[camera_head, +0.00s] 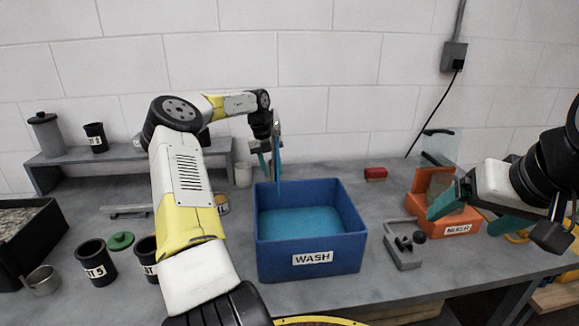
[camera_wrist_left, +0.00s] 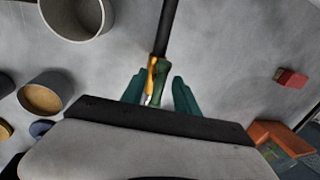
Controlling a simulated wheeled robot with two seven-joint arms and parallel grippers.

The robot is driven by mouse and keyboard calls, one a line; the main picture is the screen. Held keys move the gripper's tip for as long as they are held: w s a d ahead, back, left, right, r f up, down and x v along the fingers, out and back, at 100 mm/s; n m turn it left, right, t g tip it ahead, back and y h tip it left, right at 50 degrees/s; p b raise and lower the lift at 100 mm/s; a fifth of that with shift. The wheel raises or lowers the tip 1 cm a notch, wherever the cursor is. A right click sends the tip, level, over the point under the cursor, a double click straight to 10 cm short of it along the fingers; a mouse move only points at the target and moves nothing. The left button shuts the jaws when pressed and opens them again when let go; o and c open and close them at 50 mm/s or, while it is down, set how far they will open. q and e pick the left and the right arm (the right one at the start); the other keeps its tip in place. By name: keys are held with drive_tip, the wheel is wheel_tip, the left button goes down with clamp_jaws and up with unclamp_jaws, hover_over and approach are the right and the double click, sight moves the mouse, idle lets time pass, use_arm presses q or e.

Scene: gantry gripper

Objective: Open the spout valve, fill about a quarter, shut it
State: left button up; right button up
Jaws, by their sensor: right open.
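In the left wrist view, a dark pipe (camera_wrist_left: 166,30) runs to a green fitting with an orange part, apparently the spout valve (camera_wrist_left: 154,75). My left gripper (camera_wrist_left: 160,92) has its teal fingers on either side of it, apart, with a gap at the right finger. In the head view my left gripper (camera_head: 264,150) is above the back of the blue WASH bin (camera_head: 312,264), partly hidden. A thin blue vertical strip (camera_head: 279,165), perhaps liquid, hangs there toward the bin. The bin's inside shows a lighter blue surface. My right gripper (camera_head: 470,212) is open and empty.
An orange MIXER box (camera_head: 457,229) is by my right gripper. A grey lever fixture (camera_head: 403,246) stands right of the bin, a red block (camera_head: 376,173) behind. Black cups (camera_head: 95,262), a green lid (camera_head: 120,241) and a dark tray (camera_head: 30,215) are at left.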

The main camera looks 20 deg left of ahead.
use_arm(q)
clamp_jaws()
drive_tip(key=shift+m, duration=0.3)
drive_tip(key=m, duration=0.2)
drive_tip(key=m+g, duration=0.1)
drive_tip(key=m, duration=0.1)
drive_tip(key=shift+w+d, duration=0.2)
drive_tip(key=m, duration=0.5)
drive_tip(key=shift+d+g, duration=0.2)
drive_tip(key=shift+g, duration=0.2)
drive_tip(key=m, duration=0.4)
drive_tip(key=shift+d+g, duration=0.2)
drive_tip(key=shift+g, duration=0.2)
drive_tip(key=shift+s+d+r+m+y, duration=0.1)
drive_tip(key=shift+m+y, duration=0.4)
drive_tip(key=shift+m, duration=1.6)
